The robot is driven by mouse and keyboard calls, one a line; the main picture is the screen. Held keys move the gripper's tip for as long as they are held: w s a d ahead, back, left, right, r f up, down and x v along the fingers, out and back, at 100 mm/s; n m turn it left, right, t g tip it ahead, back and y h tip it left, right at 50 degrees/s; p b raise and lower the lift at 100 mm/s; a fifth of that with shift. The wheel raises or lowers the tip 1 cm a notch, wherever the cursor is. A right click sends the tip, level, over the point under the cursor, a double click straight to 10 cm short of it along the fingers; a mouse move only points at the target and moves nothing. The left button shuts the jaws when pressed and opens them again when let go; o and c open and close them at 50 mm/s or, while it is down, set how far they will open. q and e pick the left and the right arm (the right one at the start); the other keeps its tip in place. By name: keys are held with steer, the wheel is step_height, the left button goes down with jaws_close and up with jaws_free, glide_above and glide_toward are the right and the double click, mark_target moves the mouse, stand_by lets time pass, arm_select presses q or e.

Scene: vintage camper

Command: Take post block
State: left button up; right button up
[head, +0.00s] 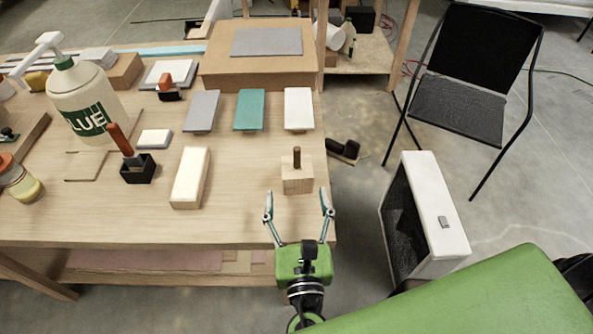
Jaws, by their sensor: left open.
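The post block (297,181) is a small pale wooden block with a darker round post standing up from its top. It stands upright on the workbench (240,215) near the right front corner. My left gripper (298,197) is open and empty at the front edge of the bench. Its two fingers point toward the block, with the tips spread wide to either side of its near face. The fingers appear apart from the block; their exact height is hard to tell. My right gripper is not in view.
A long white-topped block (190,177) and a black holder (138,170) with an orange-handled tool stand to the left. Behind the post block lie white (298,108), teal (249,109) and grey (202,110) slabs. A glue bottle (85,100) stands farther left. Bench around the block is clear.

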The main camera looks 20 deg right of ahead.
mark_target(298, 180)
arm_select(q)
steer(key=x, duration=0.2)
steer(key=p+x, duration=0.1)
steer(key=x, duration=0.2)
steer(key=d+f+x, duration=0.1)
steer(key=x, duration=0.2)
steer(key=shift+s+a, duration=0.1)
steer(key=shift+s, duration=0.15)
steer(key=c, duration=1.3)
